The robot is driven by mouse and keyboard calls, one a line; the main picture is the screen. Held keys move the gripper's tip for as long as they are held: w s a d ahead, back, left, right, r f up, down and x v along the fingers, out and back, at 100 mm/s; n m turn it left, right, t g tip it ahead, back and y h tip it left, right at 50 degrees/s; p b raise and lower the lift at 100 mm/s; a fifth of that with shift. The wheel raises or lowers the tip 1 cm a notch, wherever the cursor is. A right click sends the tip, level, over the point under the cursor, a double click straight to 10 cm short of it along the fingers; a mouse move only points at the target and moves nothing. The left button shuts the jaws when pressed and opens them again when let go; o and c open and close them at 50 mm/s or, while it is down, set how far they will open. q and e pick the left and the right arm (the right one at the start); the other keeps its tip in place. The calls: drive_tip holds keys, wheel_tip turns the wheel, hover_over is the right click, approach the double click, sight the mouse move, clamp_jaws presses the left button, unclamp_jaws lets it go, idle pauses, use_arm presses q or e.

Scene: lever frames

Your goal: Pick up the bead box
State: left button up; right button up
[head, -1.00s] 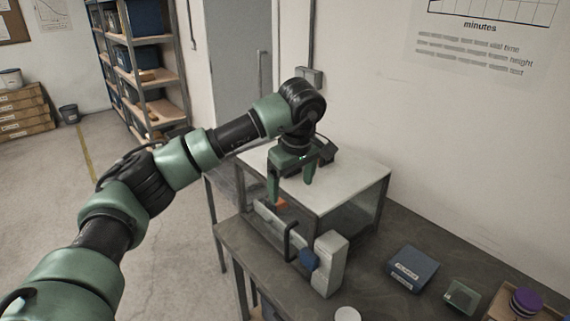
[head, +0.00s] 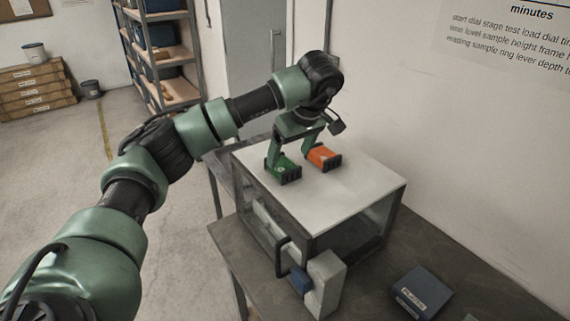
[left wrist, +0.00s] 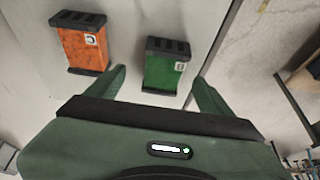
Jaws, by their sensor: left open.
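A green box (head: 285,172) and an orange box (head: 323,157), both with dark ends, show at the white top of a glass-sided case (head: 345,190). The pictures do not show clearly which is the bead box. My left gripper (head: 290,155) is open and points down over them. In the left wrist view the green box (left wrist: 166,67) lies ahead of the gap between the open fingers (left wrist: 160,82), clear of both. The orange box (left wrist: 84,43) is left of the left finger. Each box has a small white label, too small to read. My right gripper is not in view.
A lever with a dark handle (head: 281,257) and a pale grey housing (head: 326,284) stands in front of the case. A dark blue box (head: 420,291) lies on the dark table (head: 375,285) to the right. A wall rises behind; shelves (head: 160,50) stand far left.

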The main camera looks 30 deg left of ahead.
sight(282, 162)
use_arm(q)
drive_tip(key=shift+s+a+f+p, duration=0.15)
drive_tip(key=shift+a+f+p, duration=0.55)
drive_tip(key=shift+a+f, duration=0.1)
drive_tip(key=x, duration=0.2)
drive_tip(key=shift+a+f+p, duration=0.1)
drive_tip(key=shift+f+p, duration=0.15)
drive_tip(key=shift+p, duration=0.05)
drive_tip(key=shift+w+a+f, duration=0.1)
drive_tip(key=shift+w+f, duration=0.15)
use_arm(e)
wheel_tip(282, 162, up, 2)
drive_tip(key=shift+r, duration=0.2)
use_arm(q)
drive_tip(key=shift+f, duration=0.1)
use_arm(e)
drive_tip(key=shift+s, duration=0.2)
use_arm(q)
drive_tip(key=c, duration=1.6)
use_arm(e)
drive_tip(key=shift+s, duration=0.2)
